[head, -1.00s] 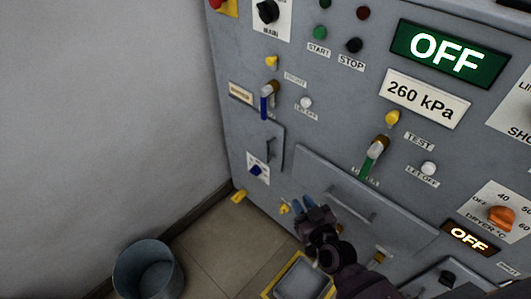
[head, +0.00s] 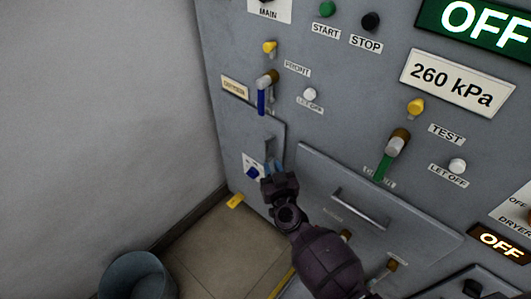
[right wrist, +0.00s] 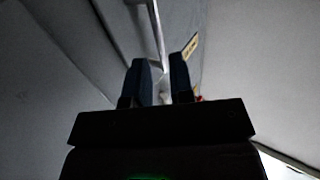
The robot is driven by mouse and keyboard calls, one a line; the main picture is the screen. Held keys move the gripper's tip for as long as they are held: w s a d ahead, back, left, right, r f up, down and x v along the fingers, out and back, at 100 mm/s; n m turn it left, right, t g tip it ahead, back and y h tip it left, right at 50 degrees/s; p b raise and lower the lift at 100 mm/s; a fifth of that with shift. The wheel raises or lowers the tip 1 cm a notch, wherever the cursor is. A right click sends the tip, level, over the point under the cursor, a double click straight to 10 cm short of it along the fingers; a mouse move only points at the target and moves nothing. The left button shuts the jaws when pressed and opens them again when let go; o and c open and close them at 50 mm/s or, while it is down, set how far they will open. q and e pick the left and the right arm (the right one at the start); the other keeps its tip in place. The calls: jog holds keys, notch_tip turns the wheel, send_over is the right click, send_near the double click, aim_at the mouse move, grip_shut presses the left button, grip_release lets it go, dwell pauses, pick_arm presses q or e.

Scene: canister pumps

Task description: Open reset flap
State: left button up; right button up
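A small grey flap (head: 252,128) with an upright handle (head: 269,146) is in the left part of the machine front and looks shut. I cannot read a reset label on it. My right gripper (head: 272,168) is at the lower end of this handle. In the right wrist view its two blue fingers (right wrist: 162,72) stand apart, with the pale handle bar (right wrist: 156,28) just ahead of the gap between them. I cannot tell whether they touch the bar. My left gripper is not in view.
A blue knob on a white plate (head: 252,172) is close to the gripper's left. A wide drawer-like panel with a bar handle (head: 359,208) is to the right. A blue-handled valve (head: 263,93) is above. A bucket (head: 137,275) stands on the floor at lower left.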

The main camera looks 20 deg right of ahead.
aim_at(267, 154)
jog(key=w, duration=0.3)
jog(key=w+b, duration=0.1)
jog(key=shift+w+f, duration=0.25)
jog(key=shift+w, duration=0.15)
jog(key=shift+w+r, duration=0.2)
jog(key=shift+w, duration=0.65)
jog(key=shift+c, duration=0.3)
grip_shut()
